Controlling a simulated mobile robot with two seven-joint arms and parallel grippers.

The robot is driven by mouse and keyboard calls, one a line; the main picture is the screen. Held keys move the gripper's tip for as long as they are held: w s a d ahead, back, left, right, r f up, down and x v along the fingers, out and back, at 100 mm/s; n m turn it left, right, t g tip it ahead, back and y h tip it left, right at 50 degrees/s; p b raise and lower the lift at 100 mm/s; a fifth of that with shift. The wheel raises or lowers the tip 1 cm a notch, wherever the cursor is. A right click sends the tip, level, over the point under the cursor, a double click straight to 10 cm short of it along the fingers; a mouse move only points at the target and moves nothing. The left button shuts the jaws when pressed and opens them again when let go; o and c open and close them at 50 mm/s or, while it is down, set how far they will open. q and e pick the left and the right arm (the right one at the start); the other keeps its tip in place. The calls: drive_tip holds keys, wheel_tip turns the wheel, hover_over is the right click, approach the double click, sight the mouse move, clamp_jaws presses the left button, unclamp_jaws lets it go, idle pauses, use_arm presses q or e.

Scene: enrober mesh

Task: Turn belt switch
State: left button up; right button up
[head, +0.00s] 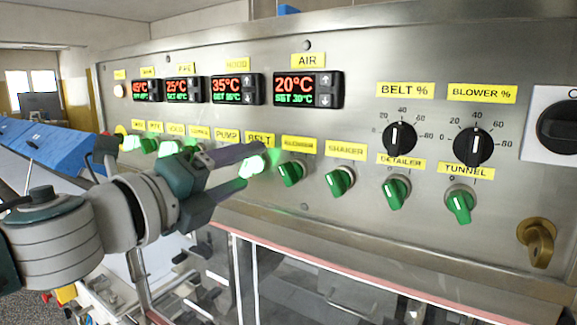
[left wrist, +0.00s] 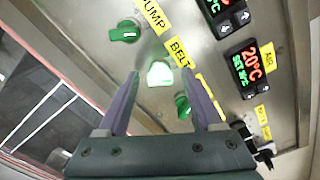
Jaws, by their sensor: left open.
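The belt switch (head: 257,164) glows bright green on the steel panel under the yellow BELT label (head: 260,139). In the left wrist view the glowing switch (left wrist: 160,73) sits between my two finger ends, with space on both sides. My left gripper (head: 252,168) is open, with one finger above and one below the switch in the head view. I cannot tell whether a finger touches it, and the glare hides which way its handle points. My right gripper is not in view.
The blower switch (head: 291,173) is close to the right and unlit. The pump switch (left wrist: 126,32) is unlit on the other side. Shaker (head: 340,181), detailer (head: 396,192) and tunnel (head: 460,204) switches follow to the right. Temperature displays (head: 308,89) sit above.

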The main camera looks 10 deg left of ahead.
use_arm(q)
clamp_jaws()
idle(0.4)
drive_tip(key=shift+n, duration=0.3)
drive_tip(key=n, duration=0.5)
drive_tip(key=n+p, duration=0.1)
drive_tip(key=n, duration=0.5)
drive_tip(key=shift+n, duration=0.3)
idle(0.4)
